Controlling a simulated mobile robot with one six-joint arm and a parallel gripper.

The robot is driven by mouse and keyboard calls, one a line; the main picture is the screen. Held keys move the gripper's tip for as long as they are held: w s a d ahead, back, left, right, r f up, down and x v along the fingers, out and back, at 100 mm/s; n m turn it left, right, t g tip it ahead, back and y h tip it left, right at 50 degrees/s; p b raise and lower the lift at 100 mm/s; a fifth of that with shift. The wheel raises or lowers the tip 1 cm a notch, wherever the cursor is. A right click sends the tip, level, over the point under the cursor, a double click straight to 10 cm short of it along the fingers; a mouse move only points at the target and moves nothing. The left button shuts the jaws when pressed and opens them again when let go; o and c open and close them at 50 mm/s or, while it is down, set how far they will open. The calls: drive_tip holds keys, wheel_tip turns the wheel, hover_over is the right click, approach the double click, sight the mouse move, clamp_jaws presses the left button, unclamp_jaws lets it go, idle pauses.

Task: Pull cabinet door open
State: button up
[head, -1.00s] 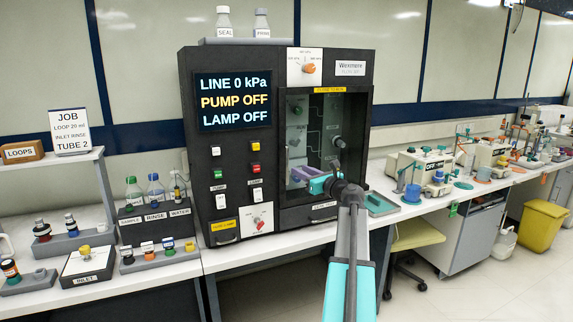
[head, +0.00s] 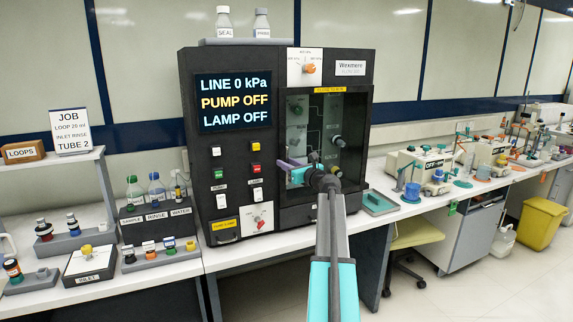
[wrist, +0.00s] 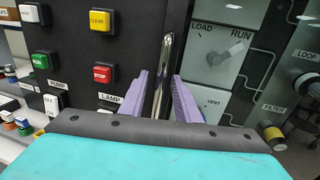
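The cabinet door is a glass panel in a dark frame (head: 345,105) on the right half of the black cabinet (head: 190,100), and it looks shut. In the wrist view its upright metal handle (wrist: 166,50) stands along the glass's left edge. My gripper (wrist: 160,100) has its two purple fingers on either side of the handle's lower part. Gaps show between the handle and the fingers, so it looks open around the handle, not shut on it. In the head view my gripper (head: 287,166) is at the door's left edge, and the wrist hides the door's lower part.
Buttons and switches, including a red STOP button (wrist: 104,74), lie just left of the handle. Two bottles stand on top of the cabinet. A bottle rack (head: 155,215) is at left on the bench; a green tray (head: 379,202) lies at right. Floor at front right is clear.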

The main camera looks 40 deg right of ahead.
clamp_jaws()
drive_tip(key=shift+a, duration=0.25)
drive_tip(key=shift+d, duration=0.2)
drive_tip(key=shift+a, duration=0.15)
